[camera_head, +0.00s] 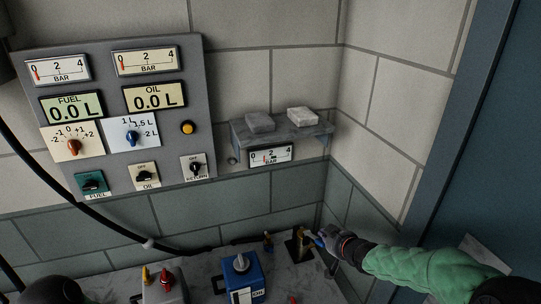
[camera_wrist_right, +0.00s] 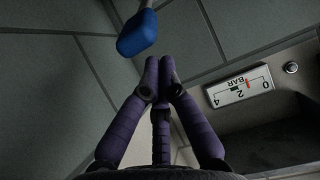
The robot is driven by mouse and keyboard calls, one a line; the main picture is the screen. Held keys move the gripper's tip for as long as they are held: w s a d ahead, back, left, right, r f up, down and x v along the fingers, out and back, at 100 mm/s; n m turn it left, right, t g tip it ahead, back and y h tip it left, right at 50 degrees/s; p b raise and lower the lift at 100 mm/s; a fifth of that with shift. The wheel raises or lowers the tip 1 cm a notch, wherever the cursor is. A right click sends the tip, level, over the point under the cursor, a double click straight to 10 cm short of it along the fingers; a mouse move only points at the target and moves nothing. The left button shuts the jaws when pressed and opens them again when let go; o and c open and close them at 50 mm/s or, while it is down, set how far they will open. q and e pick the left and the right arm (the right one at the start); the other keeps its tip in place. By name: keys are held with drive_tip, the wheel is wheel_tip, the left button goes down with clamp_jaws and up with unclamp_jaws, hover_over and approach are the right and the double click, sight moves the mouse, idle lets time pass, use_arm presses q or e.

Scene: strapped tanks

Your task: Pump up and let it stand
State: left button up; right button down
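The hand pump (camera_head: 297,246), a dark base with a yellowish post, stands at the back right of the worktop. Its lever's blue grip (camera_head: 316,239) points toward my right gripper (camera_head: 326,238); the blue grip also shows in the right wrist view (camera_wrist_right: 137,34). There the fingertips of my right gripper (camera_wrist_right: 159,62) are together, just beside the blue grip, with nothing seen between them. Whether they touch the grip I cannot tell. A bar gauge (camera_head: 271,155) hangs under the small shelf; in the right wrist view (camera_wrist_right: 240,86) it is upside down.
A grey panel (camera_head: 110,190) on the wall holds two bar gauges, fuel and oil displays reading 0.0 L, and several knobs. A blue box with a knob (camera_head: 247,283) and a grey box with red and yellow levers (camera_head: 160,291) stand in front. A shelf (camera_head: 282,135) carries two blocks.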

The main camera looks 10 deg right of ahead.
drive_tip(key=p+v, duration=0.4)
drive_tip(key=v, duration=0.2)
drive_tip(key=shift+s+r+p, duration=0.25)
drive_tip(key=shift+s+p, duration=0.05)
drive_tip(key=shift+p, duration=0.1)
idle(0.4)
